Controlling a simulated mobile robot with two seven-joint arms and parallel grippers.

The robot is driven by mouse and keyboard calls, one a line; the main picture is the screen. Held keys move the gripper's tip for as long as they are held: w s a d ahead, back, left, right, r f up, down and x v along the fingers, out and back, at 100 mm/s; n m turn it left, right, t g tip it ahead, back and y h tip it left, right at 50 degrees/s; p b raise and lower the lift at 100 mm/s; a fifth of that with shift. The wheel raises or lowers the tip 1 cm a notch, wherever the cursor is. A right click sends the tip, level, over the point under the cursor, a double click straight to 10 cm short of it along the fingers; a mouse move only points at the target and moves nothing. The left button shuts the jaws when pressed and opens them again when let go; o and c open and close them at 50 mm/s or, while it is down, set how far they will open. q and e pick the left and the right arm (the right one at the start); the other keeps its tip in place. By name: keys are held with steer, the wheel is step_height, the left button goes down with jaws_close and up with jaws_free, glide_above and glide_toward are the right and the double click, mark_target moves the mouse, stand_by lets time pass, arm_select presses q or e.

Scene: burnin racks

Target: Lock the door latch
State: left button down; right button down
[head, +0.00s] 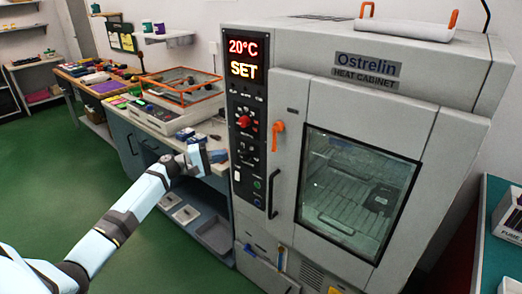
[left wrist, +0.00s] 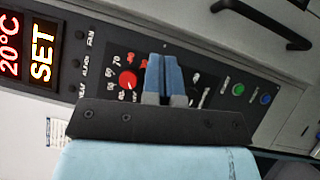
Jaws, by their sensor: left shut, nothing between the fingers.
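The heat cabinet (head: 390,128) stands at the right in the head view, its windowed door closed against the frame. The orange door latch (head: 278,140) is on the door's upper left side, its handle pointing down. A black door handle (head: 272,194) is below it; a dark handle (left wrist: 262,22) also shows at the top of the left wrist view. My left gripper (head: 218,156) is left of the control panel, apart from the latch. In the left wrist view its blue fingers (left wrist: 164,75) are together and empty, in front of the panel. My right gripper is not in view.
The control panel (head: 247,150) has a red knob (head: 245,122) and a display (head: 243,59) reading 20°C SET. A workbench (head: 150,118) with trays runs along the left wall. A green-topped table (head: 492,240) stands at right. The green floor (head: 60,190) at left is clear.

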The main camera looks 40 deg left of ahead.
arm_select(q)
steer(key=shift+d, duration=0.1)
steer(key=shift+d, duration=0.1)
steer(key=s+d+p+x, duration=0.1)
steer(key=d+p+x, duration=0.1)
steer(key=x, duration=1)
steer(key=shift+d+r+p, duration=0.2)
steer(key=shift+p, duration=0.55)
steer(key=shift+s+d+f, duration=0.1)
steer(key=shift+s, duration=0.1)
